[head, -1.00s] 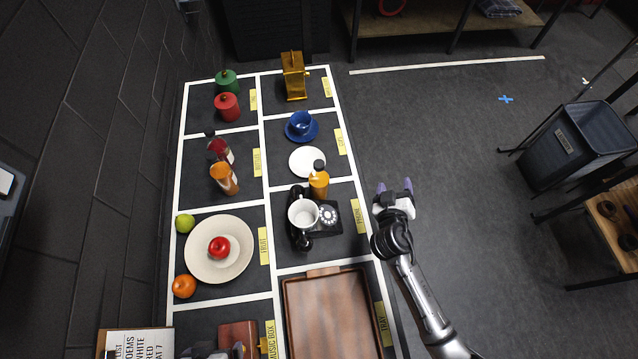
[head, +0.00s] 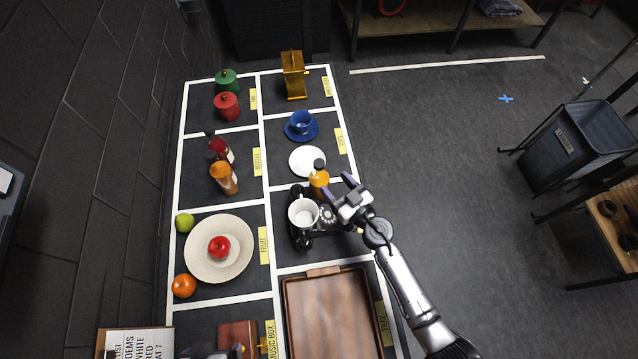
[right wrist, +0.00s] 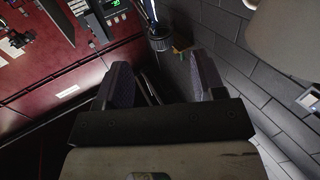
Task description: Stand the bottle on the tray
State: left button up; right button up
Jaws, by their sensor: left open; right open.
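An orange bottle with a dark cap (head: 319,182) stands upright beside the black telephone, behind the white mug. My right gripper (head: 338,189) is open and empty just right of this bottle, its purple fingertips pointing toward it. In the right wrist view its fingers (right wrist: 162,82) are apart with nothing between them. Another orange bottle (head: 224,178) and a dark red bottle (head: 221,150) stand in the left column. The brown wooden tray (head: 330,315) lies empty at the near right of the table. My left gripper (head: 220,351) is open, mostly cut off at the bottom edge.
The white mug (head: 303,213) sits on the black telephone (head: 300,238), close to my right gripper. A white saucer (head: 307,161) and blue cup (head: 301,123) lie behind the bottle. A plate (head: 218,270) with a red apple is left of the tray.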

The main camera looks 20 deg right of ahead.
aim_at(316, 162)
pick_arm(q)
jog(key=shift+d+f+b, duration=0.2)
jog(key=shift+f+b, duration=0.1)
jog(key=shift+f, duration=0.1)
pick_arm(e)
jog(key=x, duration=0.4)
jog(key=shift+w, duration=0.25)
pick_arm(q)
jog(key=shift+f, duration=0.25)
pick_arm(e)
jog(key=shift+w+a, duration=0.25)
jog(key=shift+w, duration=0.3)
pick_arm(q)
jog(key=shift+a+f+b, duration=0.2)
jog(key=shift+f+b, duration=0.3)
jog(key=shift+b, duration=0.25)
pick_arm(e)
jog(key=shift+x, duration=2)
jog(key=shift+r, duration=0.1)
jog(key=shift+c, duration=0.2)
pick_arm(q)
jog(key=shift+d, duration=0.2)
pick_arm(e)
jog(key=c, duration=0.9)
grip_shut()
pick_arm(q)
jog(key=shift+a, duration=0.15)
pick_arm(e)
jog(key=shift+r, duration=0.1)
